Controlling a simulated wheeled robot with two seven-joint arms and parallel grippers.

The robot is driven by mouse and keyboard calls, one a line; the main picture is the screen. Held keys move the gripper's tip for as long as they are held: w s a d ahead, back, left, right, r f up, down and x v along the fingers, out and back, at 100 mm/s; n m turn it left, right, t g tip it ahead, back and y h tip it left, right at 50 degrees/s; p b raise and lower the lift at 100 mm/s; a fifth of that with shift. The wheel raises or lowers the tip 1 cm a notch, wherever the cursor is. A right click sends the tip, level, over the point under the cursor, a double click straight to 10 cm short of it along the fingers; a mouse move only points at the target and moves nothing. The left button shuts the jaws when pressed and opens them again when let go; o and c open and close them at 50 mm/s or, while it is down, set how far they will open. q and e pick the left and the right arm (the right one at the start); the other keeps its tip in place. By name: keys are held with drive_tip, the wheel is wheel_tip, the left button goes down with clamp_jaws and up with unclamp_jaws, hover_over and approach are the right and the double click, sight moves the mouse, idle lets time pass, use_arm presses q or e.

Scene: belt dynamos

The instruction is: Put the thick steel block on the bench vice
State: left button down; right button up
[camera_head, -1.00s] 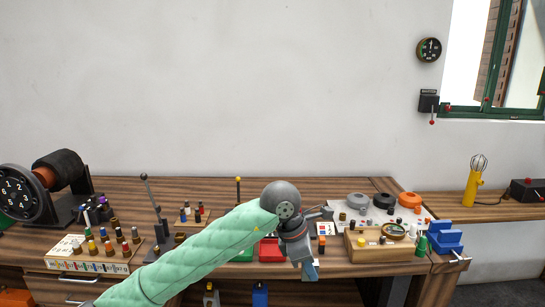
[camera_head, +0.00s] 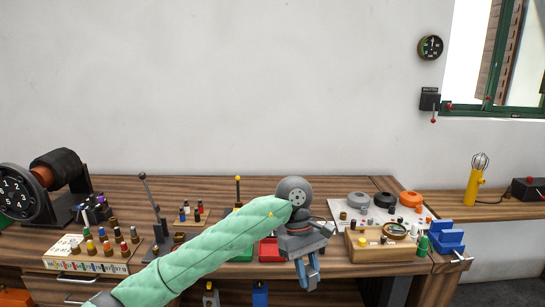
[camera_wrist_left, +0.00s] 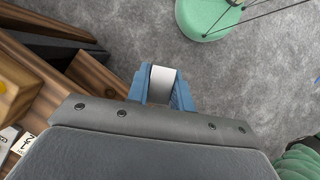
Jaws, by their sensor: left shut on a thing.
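My left gripper (camera_head: 308,277) hangs in front of the bench's front edge, its blue fingers pointing down. In the left wrist view its blue fingers are shut on a pale grey block (camera_wrist_left: 161,82), which looks like the steel block; its thickness is hard to judge. The block cannot be made out in the head view. The blue bench vice (camera_head: 445,240) stands at the bench's right front corner, with a metal handle at its front. The gripper is well to the left of the vice and apart from it. My right gripper is not in view.
A wooden box (camera_head: 372,257) with knobs and a round dial stands between gripper and vice, with a small green item (camera_head: 422,246) beside the vice. A white panel (camera_head: 350,215) with round grey and orange parts lies behind. In the wrist view, grey floor (camera_wrist_left: 260,70) shows below the gripper.

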use_arm(q)
drive_tip(key=a+f+m, duration=0.2)
drive_tip(key=a+f, duration=0.4)
drive_tip(key=a, duration=0.3)
drive_tip(key=a+f+m+y, duration=0.1)
drive_tip(key=a+f+m, duration=0.1)
drive_tip(key=a+f, duration=0.4)
drive_tip(key=s+a+f+m+y, duration=0.1)
drive_tip(key=a+f, duration=0.5)
drive_tip(key=a, duration=0.8)
drive_tip(key=shift+m, duration=0.4)
